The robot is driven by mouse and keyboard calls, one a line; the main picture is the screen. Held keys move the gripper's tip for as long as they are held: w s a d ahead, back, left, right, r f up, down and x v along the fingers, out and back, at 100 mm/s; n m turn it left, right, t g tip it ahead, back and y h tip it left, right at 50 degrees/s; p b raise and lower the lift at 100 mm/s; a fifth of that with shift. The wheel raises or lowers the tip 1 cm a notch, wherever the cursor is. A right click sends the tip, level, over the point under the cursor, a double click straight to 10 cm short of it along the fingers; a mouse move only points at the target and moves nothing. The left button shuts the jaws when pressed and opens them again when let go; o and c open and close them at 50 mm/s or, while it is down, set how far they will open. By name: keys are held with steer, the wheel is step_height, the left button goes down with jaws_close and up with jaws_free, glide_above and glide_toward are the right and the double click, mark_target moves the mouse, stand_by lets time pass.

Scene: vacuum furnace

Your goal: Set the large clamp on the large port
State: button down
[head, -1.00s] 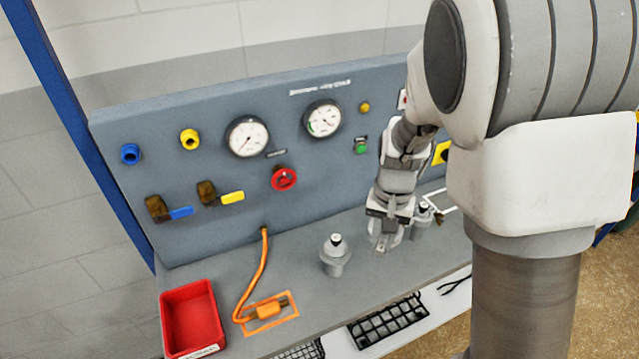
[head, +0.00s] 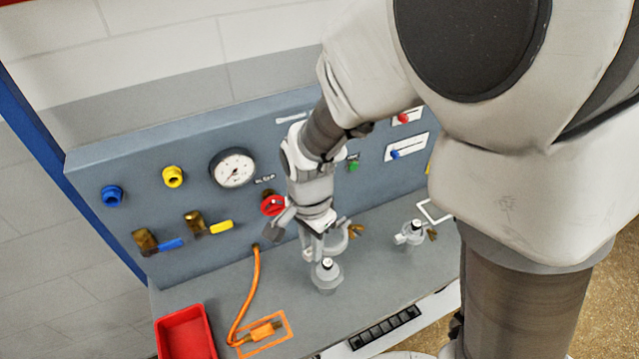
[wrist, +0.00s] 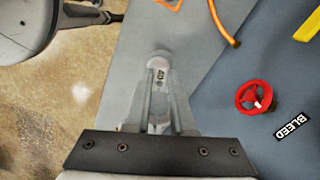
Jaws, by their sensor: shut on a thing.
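The large clamp (head: 340,240) is a grey open ring with a brass wing nut (head: 356,230), held at my gripper (head: 314,252) in the head view. My gripper is shut on it. The large port (head: 326,278) is a grey upright stub on the bench, just below and in front of the fingertips. The clamp appears above and behind the port; I cannot tell whether they touch. In the wrist view my gripper (wrist: 162,110) points toward a pale round shape, probably the port top (wrist: 159,60). The clamp cannot be made out clearly there.
A second port (head: 415,235) with brass hardware stands to the right. A red tray (head: 186,335) and an orange hose (head: 250,290) with its connector lie to the left. The panel behind carries a red knob (head: 272,205), a gauge (head: 233,168) and valves.

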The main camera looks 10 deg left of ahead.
step_height(320, 180, down, 14)
steer(key=b, duration=1.2)
steer(key=shift+f, duration=0.2)
stand_by(1.0)
stand_by(0.4)
steer(key=c, duration=0.7)
jaws_free()
step_height(320, 180, up, 18)
steer(key=shift+f+p, duration=0.25)
steer(key=shift+p, duration=0.6)
steer(key=s+d+r+n+t, duration=0.2)
steer(key=d, duration=0.4)
steer(key=s+d+r+n+t, duration=0.1)
steer(key=s+d+r+n, duration=0.1)
steer(key=d, duration=0.5)
steer(key=s+d+r+n+t, duration=0.2)
steer(key=d+r+n, duration=0.1)
steer(key=d, duration=0.3)
steer(key=shift+s+d+n+t, duration=0.25)
steer(key=shift+s+n+t, duration=0.05)
